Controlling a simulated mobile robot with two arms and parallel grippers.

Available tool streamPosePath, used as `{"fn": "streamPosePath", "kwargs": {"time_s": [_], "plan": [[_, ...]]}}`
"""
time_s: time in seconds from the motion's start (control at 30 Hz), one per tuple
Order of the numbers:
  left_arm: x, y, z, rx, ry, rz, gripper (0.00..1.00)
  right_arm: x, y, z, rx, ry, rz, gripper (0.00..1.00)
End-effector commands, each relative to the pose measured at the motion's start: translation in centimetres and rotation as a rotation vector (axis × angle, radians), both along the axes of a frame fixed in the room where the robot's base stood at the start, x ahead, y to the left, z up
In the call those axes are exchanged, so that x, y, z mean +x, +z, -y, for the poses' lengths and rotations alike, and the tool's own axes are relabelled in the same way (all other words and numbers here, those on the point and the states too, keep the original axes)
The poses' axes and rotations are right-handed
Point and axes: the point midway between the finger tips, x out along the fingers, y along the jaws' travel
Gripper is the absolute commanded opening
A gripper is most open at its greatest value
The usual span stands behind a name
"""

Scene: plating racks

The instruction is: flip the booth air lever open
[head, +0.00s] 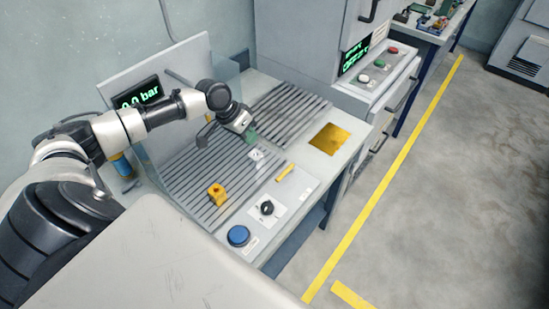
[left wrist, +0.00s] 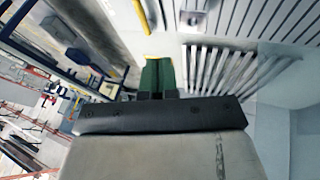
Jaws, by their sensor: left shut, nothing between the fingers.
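My left gripper (head: 250,136) reaches over the slatted bench in the head view. Its green fingers (left wrist: 157,76) are shut with nothing between them in the left wrist view. A short yellow bar (head: 285,172), like a lever handle, lies along the bench's front strip, right of and below the gripper. I cannot tell for sure that it is the booth air lever. A small white plate with a dark fitting (head: 256,154) sits just below the fingertips, apart from them as far as I can see. A display (head: 137,93) on the back panel reads 0.0 bar. My right gripper is not in view.
A yellow block (head: 216,194) stands on the slats (head: 196,180). A black knob (head: 267,208) and a blue button (head: 238,235) are at the front. A gold plate (head: 330,138) lies to the right. A grey machine (head: 300,40) stands behind. The floor at right is clear.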

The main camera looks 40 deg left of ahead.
Motion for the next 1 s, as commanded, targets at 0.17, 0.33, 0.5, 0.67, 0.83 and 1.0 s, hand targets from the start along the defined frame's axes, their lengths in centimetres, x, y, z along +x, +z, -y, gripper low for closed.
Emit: {"fn": "streamPosePath", "kwargs": {"time_s": [0.17,0.33,0.5,0.67,0.83,1.0], "plan": [[0.0,-0.2,0.1,0.001,-0.002,0.001,0.00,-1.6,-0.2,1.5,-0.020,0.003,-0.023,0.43],[0.3,-1.7,0.5,0.000,-0.002,0.001,0.00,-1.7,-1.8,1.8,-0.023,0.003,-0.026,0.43],[1.1,-4.3,1.5,-0.001,-0.003,0.001,0.00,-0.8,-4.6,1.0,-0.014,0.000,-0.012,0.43],[1.9,-6.6,2.4,-0.001,-0.004,0.001,0.00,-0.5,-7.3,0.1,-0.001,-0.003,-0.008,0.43],[2.7,-8.9,3.3,0.000,-0.004,0.002,0.00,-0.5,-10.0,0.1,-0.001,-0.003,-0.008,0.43],[2.8,-10.4,5.0,0.000,-0.006,0.001,0.00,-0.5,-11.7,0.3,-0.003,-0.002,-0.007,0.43]]}}
